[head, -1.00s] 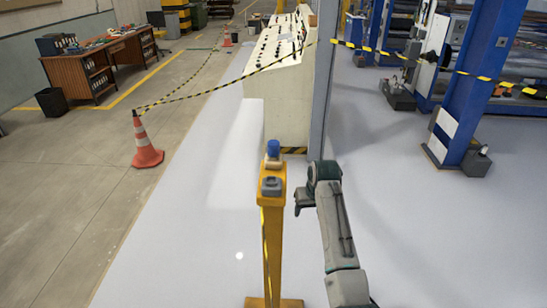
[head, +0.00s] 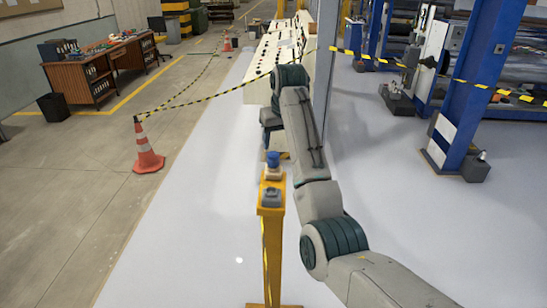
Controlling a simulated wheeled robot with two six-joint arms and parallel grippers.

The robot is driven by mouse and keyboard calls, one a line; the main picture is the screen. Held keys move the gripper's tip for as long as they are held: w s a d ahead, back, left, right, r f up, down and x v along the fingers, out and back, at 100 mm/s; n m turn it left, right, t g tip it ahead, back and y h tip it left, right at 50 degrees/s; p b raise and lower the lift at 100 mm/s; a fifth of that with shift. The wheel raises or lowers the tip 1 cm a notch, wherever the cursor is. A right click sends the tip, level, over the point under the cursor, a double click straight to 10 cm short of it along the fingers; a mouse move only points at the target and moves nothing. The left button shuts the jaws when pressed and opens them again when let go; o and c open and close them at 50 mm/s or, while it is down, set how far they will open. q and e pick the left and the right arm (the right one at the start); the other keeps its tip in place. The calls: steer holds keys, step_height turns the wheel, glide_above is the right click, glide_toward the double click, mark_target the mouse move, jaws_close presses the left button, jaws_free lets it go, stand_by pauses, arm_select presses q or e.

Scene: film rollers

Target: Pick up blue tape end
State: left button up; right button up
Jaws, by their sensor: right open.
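A small blue piece (head: 273,159), which looks like the blue tape end, stands upright on top of the yellow post (head: 271,240), behind a grey block (head: 271,197). My right gripper (head: 269,137) is in the middle of the head view, pointing down just above and beyond the blue piece in the picture. Nothing shows held in it. It is open, though its fingers are small and dark. I cannot tell whether it touches the blue piece. My left gripper is not in view.
Black-and-yellow tape (head: 205,97) runs from an orange cone (head: 147,152) toward the white control console (head: 262,93), partly behind my right arm. More tape continues right past blue columns (head: 479,80).

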mark_target(274, 153)
steer(key=shift+x, duration=0.95)
steer(key=p+x, duration=0.4)
steer(key=x, duration=0.1)
steer(key=shift+s+a, duration=0.15)
steer(key=shift+a, duration=0.15)
steer(key=shift+f, duration=0.3)
steer(key=shift+r, duration=0.1)
steer(key=c, duration=1.2)
steer(key=shift+w+r+b, duration=0.2)
steer(key=shift+r+b, duration=0.15)
steer(key=shift+r, duration=0.1)
step_height(274, 153, up, 8)
steer(key=b, duration=0.4)
steer(key=shift+s+f, duration=0.1)
steer(key=shift+f, duration=0.1)
steer(key=shift+r, duration=0.75)
